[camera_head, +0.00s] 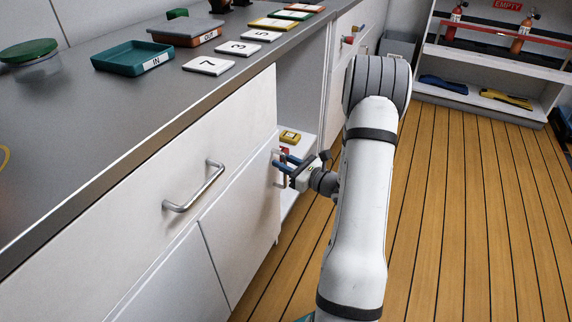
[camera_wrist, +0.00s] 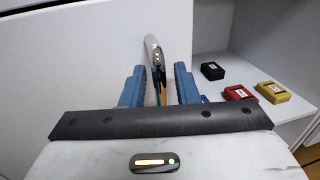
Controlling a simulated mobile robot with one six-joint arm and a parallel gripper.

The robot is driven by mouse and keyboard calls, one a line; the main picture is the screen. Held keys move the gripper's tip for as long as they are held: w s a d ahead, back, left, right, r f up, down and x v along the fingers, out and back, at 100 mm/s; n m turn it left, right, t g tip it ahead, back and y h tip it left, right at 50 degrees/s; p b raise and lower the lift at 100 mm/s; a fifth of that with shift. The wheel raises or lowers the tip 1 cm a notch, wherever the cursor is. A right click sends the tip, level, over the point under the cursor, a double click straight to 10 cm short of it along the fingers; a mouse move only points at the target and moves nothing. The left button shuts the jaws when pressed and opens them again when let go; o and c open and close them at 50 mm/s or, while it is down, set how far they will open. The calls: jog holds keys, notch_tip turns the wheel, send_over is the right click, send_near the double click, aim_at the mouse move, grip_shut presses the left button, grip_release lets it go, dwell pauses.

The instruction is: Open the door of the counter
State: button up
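The counter (camera_head: 110,150) has a white door (camera_head: 245,225) low on its front, below a wide drawer front. The door looks flush with the counter front. Its upright metal handle (camera_head: 276,168) is near the door's right edge. The handle (camera_wrist: 154,52) also shows in the wrist view, in front of the white panel. My gripper (camera_head: 281,168) is at this handle. In the wrist view its two blue fingers (camera_wrist: 160,84) stand on either side of the handle, with gaps showing, so it looks open. Contact with the handle is not visible.
Right of the door is an open bay with a shelf (camera_wrist: 225,110) holding black (camera_wrist: 212,71), red (camera_wrist: 238,92) and yellow (camera_wrist: 272,91) boxes. A drawer handle (camera_head: 195,190) sticks out at upper left. Wooden floor (camera_head: 460,220) is clear at right, before a rack (camera_head: 480,50).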

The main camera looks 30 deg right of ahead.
jog(key=shift+c, duration=0.2)
grip_shut()
dwell(0.4)
